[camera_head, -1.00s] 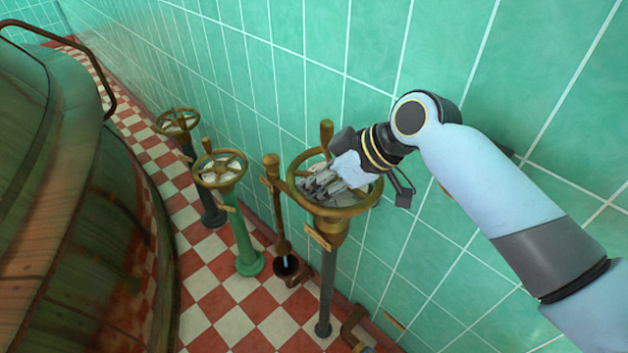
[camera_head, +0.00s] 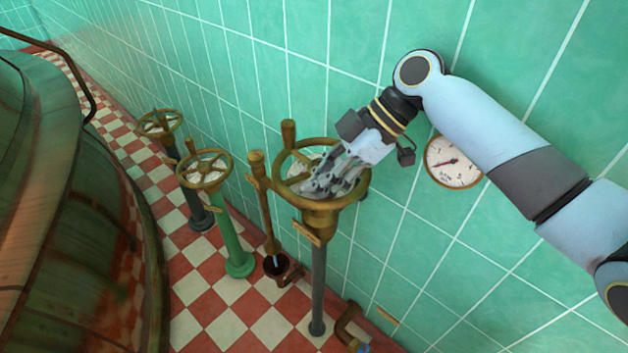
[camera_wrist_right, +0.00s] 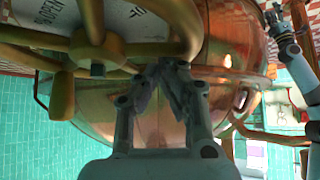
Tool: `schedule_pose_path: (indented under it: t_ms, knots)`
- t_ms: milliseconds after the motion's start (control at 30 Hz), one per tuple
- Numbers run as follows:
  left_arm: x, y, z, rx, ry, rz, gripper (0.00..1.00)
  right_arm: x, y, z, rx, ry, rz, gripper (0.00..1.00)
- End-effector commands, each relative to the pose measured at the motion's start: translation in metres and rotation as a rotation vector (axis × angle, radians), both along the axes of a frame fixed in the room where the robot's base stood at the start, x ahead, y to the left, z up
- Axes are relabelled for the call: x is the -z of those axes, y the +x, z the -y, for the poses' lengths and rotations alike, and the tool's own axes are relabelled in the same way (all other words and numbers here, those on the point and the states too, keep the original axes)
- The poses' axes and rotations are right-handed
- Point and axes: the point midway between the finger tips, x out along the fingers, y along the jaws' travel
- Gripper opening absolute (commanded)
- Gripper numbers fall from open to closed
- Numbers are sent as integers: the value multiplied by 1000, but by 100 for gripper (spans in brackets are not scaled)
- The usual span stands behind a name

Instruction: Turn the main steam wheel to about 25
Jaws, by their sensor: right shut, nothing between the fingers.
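The nearest brass handwheel (camera_head: 279,170) tops a grey post and has an upright knob (camera_head: 288,132) at its far left rim. I cannot read a label naming it the main steam wheel. My right gripper (camera_head: 318,187) is shut and empty, its fingers over the wheel's face and hiding part of it. In the right wrist view the fingertips (camera_wrist_right: 168,72) meet beside the brass rim (camera_wrist_right: 190,30), and a white face reads "OPEN". A round white gauge (camera_head: 453,162) is on the wall; its numbers are too small to read.
A second wheel (camera_head: 205,169) on a green post and a third (camera_head: 160,123) on a dark post stand farther left. A brass lever (camera_head: 262,195) is beside the nearest wheel. A large copper kettle (camera_head: 70,220) fills the left. The tiled wall (camera_head: 400,270) is close behind.

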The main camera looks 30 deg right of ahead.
Motion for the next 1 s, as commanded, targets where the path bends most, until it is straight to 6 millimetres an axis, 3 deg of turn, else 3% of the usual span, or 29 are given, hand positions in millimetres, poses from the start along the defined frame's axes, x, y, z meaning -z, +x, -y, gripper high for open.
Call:
schedule_pose_path:
  t_ms: [767, 867, 1000]
  knots:
    - [1, -2, 0, 0, 0, -2, 40, 3, -4, 6, 4, -7, -8, 0]
    - [0, -2, 0, 0, 0, -3, 40, -3, -3, 6, 4, -7, -5, 0]
    - [0, -2, 0, 0, 0, -2, 40, -27, -3, 5, 2, -7, 0, 0]
